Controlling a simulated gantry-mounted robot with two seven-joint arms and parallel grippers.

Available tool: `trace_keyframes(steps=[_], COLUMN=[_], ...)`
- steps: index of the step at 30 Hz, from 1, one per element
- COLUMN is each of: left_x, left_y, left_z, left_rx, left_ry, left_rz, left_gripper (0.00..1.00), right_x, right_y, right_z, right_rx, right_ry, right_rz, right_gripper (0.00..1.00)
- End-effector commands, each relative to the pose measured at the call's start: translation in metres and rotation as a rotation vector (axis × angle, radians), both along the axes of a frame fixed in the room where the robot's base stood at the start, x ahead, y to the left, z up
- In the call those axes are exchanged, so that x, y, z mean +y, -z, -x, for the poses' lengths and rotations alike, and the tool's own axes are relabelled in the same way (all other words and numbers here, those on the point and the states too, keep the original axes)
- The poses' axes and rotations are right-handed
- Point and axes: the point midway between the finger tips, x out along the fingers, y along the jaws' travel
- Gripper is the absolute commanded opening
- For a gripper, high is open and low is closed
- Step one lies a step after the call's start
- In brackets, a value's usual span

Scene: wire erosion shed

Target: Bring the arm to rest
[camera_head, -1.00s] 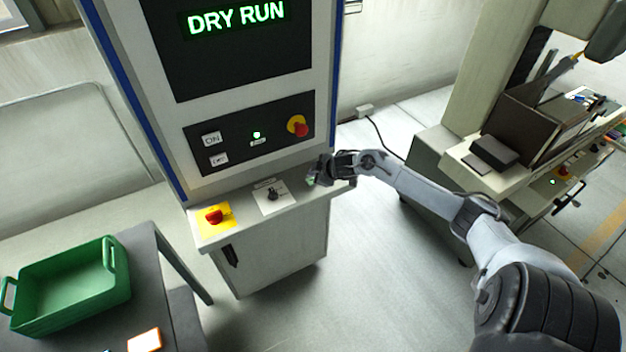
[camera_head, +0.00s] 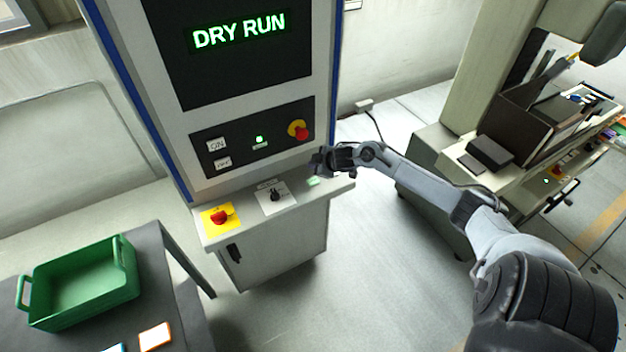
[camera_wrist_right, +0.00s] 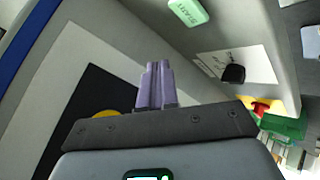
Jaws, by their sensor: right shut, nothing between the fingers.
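My right gripper (camera_head: 322,161) is at the right end of the control cabinet's ledge (camera_head: 300,208), just above and behind a small pale green START button (camera_head: 313,182). In the right wrist view its two fingers (camera_wrist_right: 154,84) are together with nothing between them. The green button (camera_wrist_right: 187,12) shows there apart from the fingertips, near the top. My right arm (camera_head: 420,185) reaches in from the lower right, stretched toward the cabinet. My left gripper is not in view.
The cabinet screen (camera_head: 240,32) reads DRY RUN. The ledge also holds a black selector switch (camera_head: 275,195) and a red stop button (camera_head: 219,216) on yellow. A green crate (camera_head: 82,285) sits on a grey table at left. A machine (camera_head: 480,110) stands at right. Open floor lies between.

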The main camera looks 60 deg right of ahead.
Motion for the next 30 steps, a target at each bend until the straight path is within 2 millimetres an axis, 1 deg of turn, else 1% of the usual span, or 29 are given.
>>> trace_keyframes(steps=[14,17,19,20,23,24,26,27,29,30], left_x=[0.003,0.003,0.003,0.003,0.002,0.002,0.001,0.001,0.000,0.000], left_y=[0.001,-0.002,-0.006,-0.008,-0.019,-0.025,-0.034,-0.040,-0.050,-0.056], left_z=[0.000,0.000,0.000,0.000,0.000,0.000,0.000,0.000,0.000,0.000], left_rx=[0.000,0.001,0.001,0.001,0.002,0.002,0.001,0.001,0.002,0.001], left_ry=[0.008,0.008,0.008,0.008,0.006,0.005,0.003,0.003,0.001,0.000], left_rz=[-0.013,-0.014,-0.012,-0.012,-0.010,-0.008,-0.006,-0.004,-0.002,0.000], left_gripper=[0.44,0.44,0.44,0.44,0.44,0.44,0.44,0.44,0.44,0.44], right_x=[0.001,0.009,0.024,0.032,0.075,0.097,0.133,0.160,0.199,0.224], right_y=[0.000,0.003,0.009,0.012,0.024,0.028,0.033,0.034,0.031,0.027], right_z=[0.000,0.002,0.004,0.006,0.018,0.025,0.039,0.050,0.070,0.085], right_rx=[0.000,0.006,0.016,0.020,0.046,0.058,0.078,0.093,0.118,0.136], right_ry=[0.000,-0.005,-0.010,-0.012,-0.021,-0.022,-0.021,-0.017,-0.003,0.008], right_rz=[0.000,-0.001,0.000,0.001,-0.001,-0.006,-0.015,-0.024,-0.045,-0.064], right_gripper=[0.00,0.00,0.00,0.00,0.00,0.00,0.00,0.00,0.00,0.00])
